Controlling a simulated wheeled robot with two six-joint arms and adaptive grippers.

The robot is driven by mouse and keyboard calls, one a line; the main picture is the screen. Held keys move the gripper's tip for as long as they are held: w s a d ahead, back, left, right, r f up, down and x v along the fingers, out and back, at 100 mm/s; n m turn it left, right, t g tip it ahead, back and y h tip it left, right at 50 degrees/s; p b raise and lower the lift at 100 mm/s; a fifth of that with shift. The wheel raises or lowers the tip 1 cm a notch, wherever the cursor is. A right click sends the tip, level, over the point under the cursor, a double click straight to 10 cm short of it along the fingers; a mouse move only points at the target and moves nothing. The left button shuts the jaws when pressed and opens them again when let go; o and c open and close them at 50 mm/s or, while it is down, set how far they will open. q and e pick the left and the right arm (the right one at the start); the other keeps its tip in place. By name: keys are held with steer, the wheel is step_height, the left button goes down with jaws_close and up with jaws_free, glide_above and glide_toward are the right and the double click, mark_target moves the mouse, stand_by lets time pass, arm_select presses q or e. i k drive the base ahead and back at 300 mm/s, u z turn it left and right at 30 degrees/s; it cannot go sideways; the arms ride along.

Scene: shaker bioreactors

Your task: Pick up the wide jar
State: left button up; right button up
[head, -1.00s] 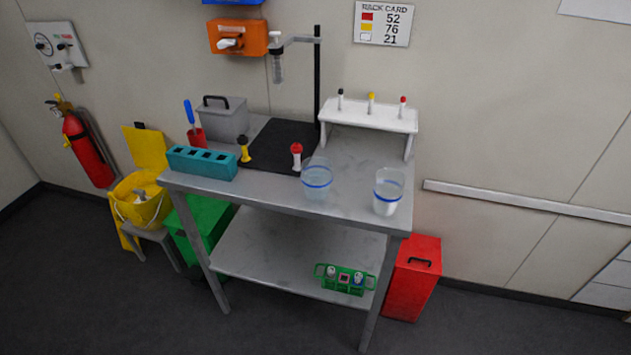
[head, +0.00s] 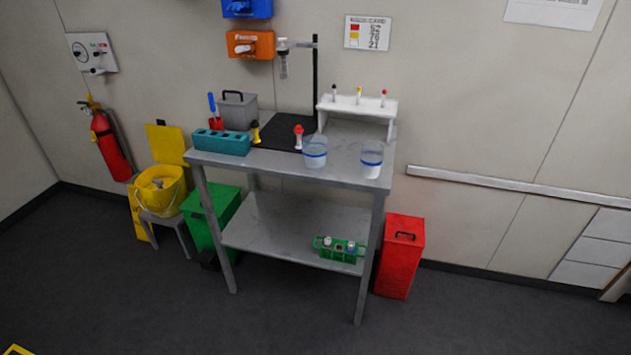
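Two clear jars with blue bands stand upright on the grey bench top (head: 340,175), near its front right part. The left jar (head: 315,158) is close to the edge of the black mat. The right jar (head: 372,152) is near the bench's right end and has something white at its bottom. Neither of my grippers is in view.
On the bench are a teal block (head: 222,144), a grey box (head: 238,112), a stand (head: 316,85) and a white rack (head: 357,107). A green bin (head: 208,222) and a red bin (head: 400,262) flank it. The floor in front is clear.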

mark_target(315, 152)
steer(key=z, duration=0.45)
steer(key=k, duration=0.25)
steer(key=u, duration=1.9)
steer(key=i, duration=1.6)
steer(key=z, duration=0.5)
